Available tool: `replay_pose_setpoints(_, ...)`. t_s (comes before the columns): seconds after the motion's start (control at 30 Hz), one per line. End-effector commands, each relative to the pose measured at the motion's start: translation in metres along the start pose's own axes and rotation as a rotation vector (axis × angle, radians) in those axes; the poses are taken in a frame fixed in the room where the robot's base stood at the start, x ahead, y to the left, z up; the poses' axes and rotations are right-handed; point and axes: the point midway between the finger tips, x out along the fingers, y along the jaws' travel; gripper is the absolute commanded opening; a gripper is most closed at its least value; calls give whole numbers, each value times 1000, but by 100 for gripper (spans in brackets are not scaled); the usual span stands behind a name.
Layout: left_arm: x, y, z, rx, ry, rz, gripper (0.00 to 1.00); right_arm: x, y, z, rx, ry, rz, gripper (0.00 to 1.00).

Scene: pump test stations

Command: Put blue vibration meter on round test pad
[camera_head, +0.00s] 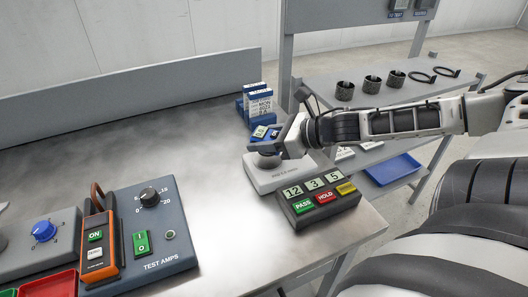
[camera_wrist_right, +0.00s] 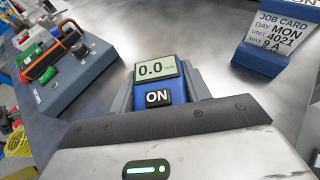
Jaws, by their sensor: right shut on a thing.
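My right gripper (camera_head: 274,140) is shut on the blue vibration meter (camera_head: 261,131). In the right wrist view the meter (camera_wrist_right: 160,82) shows a display reading 0.0 and an ON label between the fingers. In the head view the gripper and meter are over the dark round test pad (camera_head: 265,161) on a white base (camera_head: 268,180). The gripper partly hides the pad, and I cannot tell whether the meter touches it. My left gripper is not in view.
A PASS/HOLD counter box (camera_head: 318,201) stands just in front of the white base. A test amps panel (camera_head: 145,235) with an orange clamp meter (camera_head: 98,245) is at left. The table middle is clear.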

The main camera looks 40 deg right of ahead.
Motion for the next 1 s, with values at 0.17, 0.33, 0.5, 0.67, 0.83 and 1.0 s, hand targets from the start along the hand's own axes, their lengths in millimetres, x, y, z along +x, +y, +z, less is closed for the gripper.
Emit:
replay_pose_setpoints(0.17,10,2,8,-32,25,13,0,10,2,-25,2,0,3,12)
replay_pose_setpoints(0.33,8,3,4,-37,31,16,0,10,2,-24,1,-1,3,12)
replay_pose_setpoints(0.5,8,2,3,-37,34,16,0,10,2,-24,1,-1,3,12)
replay_pose_setpoints(0.67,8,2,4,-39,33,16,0,10,2,-27,3,2,2,69)
replay_pose_setpoints(0.83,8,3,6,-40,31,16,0,10,2,-27,3,3,2,69)
replay_pose_setpoints(1.0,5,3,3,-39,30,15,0,9,2,-24,3,3,3,69)
